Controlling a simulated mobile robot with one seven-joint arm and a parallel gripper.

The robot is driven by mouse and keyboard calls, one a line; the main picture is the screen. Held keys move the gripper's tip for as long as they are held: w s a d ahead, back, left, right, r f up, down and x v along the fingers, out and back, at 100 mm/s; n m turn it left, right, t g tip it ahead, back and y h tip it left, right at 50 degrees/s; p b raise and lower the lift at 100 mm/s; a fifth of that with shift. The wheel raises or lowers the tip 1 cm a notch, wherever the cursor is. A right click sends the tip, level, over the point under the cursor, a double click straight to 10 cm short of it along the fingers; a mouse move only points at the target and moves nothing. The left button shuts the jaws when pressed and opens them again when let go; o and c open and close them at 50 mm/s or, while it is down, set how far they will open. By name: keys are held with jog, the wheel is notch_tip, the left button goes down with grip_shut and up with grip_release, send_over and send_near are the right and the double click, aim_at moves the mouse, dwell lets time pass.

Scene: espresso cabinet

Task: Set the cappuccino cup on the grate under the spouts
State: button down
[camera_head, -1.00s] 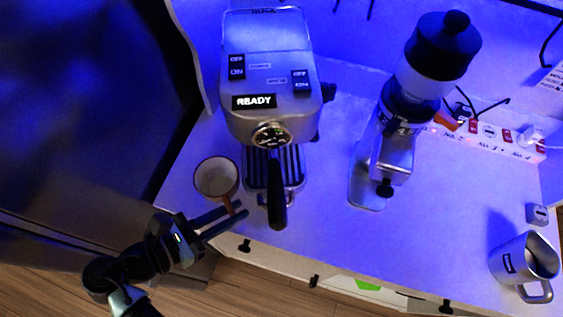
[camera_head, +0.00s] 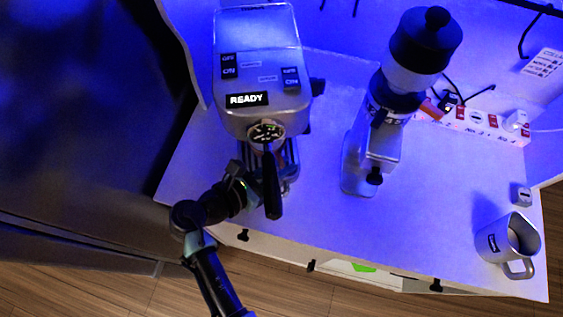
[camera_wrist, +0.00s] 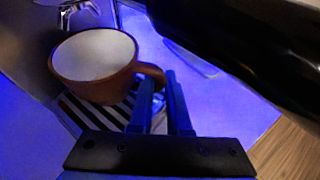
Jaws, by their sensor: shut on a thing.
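The cappuccino cup (camera_wrist: 92,62), brown outside and white inside, shows upright in the wrist view. My gripper (camera_wrist: 160,85) is shut on its handle (camera_wrist: 152,73). The striped grate (camera_wrist: 115,112) lies below the cup; whether the cup touches it I cannot tell. A metal spout part (camera_wrist: 75,10) shows just beyond the cup. In the head view my gripper reaches in beside the black portafilter handle (camera_head: 271,185), under the front of the espresso machine (camera_head: 262,60).
The grinder (camera_head: 385,110) stands right of the machine. A metal mug (camera_head: 505,240) is at the far right of the counter, with a power strip (camera_head: 480,122) behind. The counter between grinder and mug (camera_head: 430,210) is clear.

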jog(key=c, duration=0.9)
grip_release()
jog(key=b+v, duration=0.1)
jog(key=v, duration=1.1)
jog(key=shift+a+b, duration=0.1)
jog(key=shift+b, duration=0.3)
